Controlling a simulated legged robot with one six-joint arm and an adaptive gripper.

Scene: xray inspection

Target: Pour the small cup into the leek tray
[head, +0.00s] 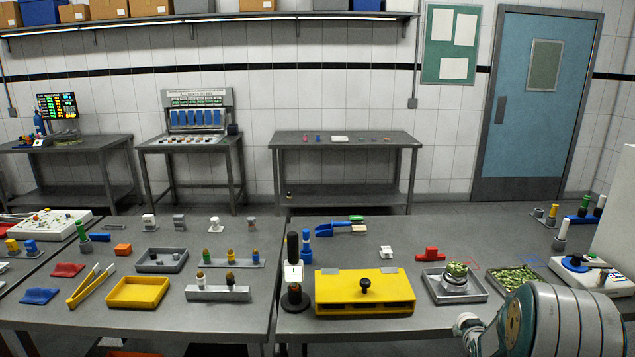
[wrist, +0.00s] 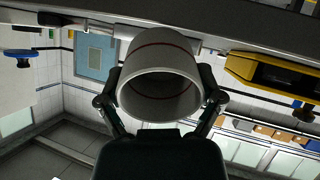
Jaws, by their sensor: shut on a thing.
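In the wrist view, my gripper (wrist: 160,95) is shut on the small cup (wrist: 160,52), with one finger on each side of it. The cup is whitish with a thin red band. Its mouth faces the camera, and its inside looks dark, with no contents I can make out. In the head view, my arm covers the lower right, and I cannot make out the gripper or this cup. The leek tray (head: 487,283), a shallow grey tray of chopped green pieces, lies just beyond my arm, which hides part of its front.
Left of the leek tray, another grey tray (head: 432,288) holds a round pale container heaped with green pieces (head: 457,269). A yellow box (head: 340,293) with a black knob stands farther left. A white device (head: 590,277) stands right.

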